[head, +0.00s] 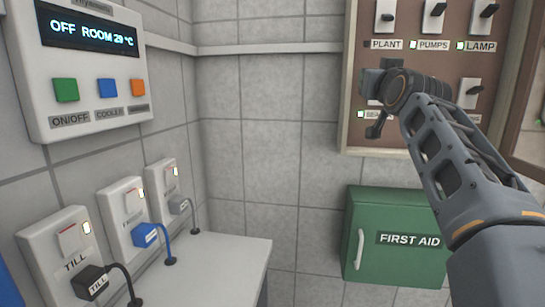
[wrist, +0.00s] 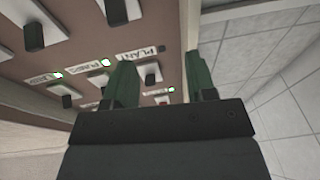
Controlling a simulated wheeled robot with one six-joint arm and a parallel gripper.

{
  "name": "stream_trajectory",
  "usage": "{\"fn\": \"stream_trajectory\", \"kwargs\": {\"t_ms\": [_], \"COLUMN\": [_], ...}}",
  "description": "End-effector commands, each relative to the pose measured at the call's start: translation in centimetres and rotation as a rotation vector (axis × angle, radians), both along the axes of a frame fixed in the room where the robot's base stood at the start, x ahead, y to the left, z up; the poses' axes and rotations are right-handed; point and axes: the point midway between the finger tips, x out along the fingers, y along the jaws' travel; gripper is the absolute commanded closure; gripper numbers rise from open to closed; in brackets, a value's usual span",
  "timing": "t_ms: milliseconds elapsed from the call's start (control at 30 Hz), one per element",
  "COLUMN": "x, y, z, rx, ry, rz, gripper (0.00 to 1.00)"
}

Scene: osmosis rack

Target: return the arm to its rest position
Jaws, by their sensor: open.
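My arm (head: 455,165) reaches up from the lower right in the head view. My gripper (head: 376,95) is in front of the lower left part of the brown switch panel (head: 425,107). In the wrist view my gripper (wrist: 163,82) shows two green fingers apart, with nothing held between them. The panel board (wrist: 160,56) lies beyond the fingers. The gripper hides the lower left switch and part of its label in the head view. I cannot tell whether the fingers touch the panel.
Switches labelled PLANT (head: 385,17), PUMPS (head: 433,16) and LAMP (head: 484,18) line the panel's top. A green first aid box (head: 400,265) hangs below. At left are a thermostat (head: 85,120), several plugged sockets (head: 120,215) and a white counter (head: 225,255).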

Motion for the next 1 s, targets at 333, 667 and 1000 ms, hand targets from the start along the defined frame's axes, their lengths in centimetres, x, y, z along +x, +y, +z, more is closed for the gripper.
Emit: {"fn": "stream_trajectory", "kwargs": {"t_ms": [333,667,1000], "x": [-7.0,-19.6,-23.4], "y": [5.7,7.5,7.7], "z": [-14.3,-25.1,-27.9], "rx": [0.077,0.08,0.074], "ry": [0.804,1.32,1.449], "rz": [0.105,0.101,0.089], "gripper": [0.49,0.49,0.49]}}
